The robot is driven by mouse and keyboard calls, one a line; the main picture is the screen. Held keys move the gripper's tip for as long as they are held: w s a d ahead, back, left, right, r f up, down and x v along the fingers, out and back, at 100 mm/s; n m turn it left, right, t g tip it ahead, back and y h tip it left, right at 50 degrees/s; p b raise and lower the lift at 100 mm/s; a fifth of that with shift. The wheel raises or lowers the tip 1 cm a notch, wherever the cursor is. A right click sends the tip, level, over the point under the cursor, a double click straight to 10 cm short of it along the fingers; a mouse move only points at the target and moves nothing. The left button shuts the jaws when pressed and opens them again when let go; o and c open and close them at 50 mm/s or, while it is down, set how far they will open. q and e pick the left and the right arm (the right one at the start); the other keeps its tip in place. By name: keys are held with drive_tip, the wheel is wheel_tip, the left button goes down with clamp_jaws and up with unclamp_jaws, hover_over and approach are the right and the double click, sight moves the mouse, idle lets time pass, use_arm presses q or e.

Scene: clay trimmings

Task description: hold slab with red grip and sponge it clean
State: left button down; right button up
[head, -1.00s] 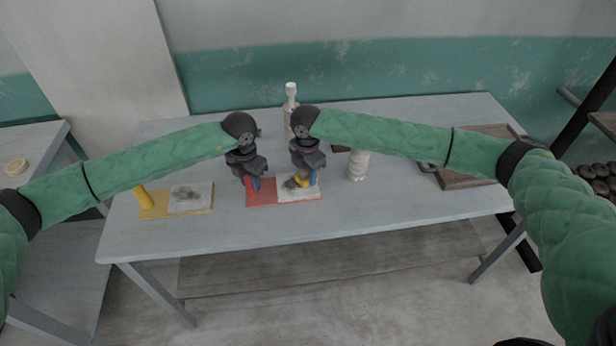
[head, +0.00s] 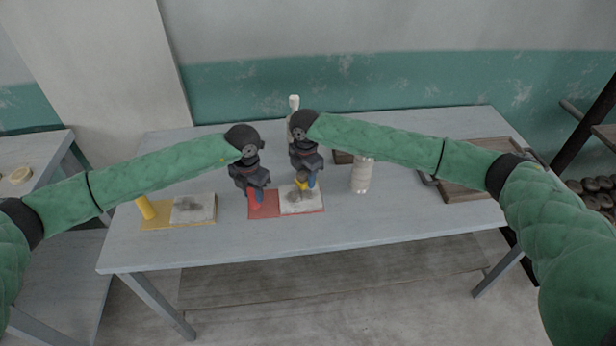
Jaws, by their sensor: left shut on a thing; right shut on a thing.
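The red board (head: 264,206) lies on the table and bears a pale slab (head: 312,206) with a grey smudge on its right part. My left gripper (head: 257,194) is shut at the board's red left part, on the red grip, which its fingers mostly hide. My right gripper (head: 306,184) is shut on a yellow sponge (head: 300,186) at the slab's far edge. I cannot tell whether the sponge touches the slab. A yellow board (head: 155,222) with an upright yellow grip (head: 146,207) and another smudged slab (head: 201,213) lies to the left.
A white ribbed vessel (head: 361,175) stands right of my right gripper. A pale bottle (head: 293,104) stands behind the grippers. A wooden tray (head: 470,190) lies at the table's right. The table's front strip (head: 380,222) is clear.

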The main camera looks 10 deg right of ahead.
sight(289, 188)
drive_tip(key=shift+a, duration=0.7)
drive_tip(key=shift+s+f, duration=0.2)
drive_tip(key=shift+s, duration=1.9)
drive_tip(key=shift+s+r, duration=0.2)
drive_tip(key=shift+s, duration=2.75)
drive_tip(key=shift+a+f, duration=0.1)
drive_tip(key=shift+a, duration=0.9)
drive_tip(key=shift+w, duration=5.05)
drive_tip(key=shift+a, duration=0.9)
drive_tip(key=shift+s+a+f, duration=0.1)
drive_tip(key=shift+s, duration=0.55)
drive_tip(key=shift+s+r, duration=0.15)
drive_tip(key=shift+s, duration=1.25)
drive_tip(key=shift+s+r, duration=0.15)
drive_tip(key=shift+s, duration=1.2)
drive_tip(key=shift+s+f, duration=0.2)
drive_tip(key=shift+s, duration=1.45)
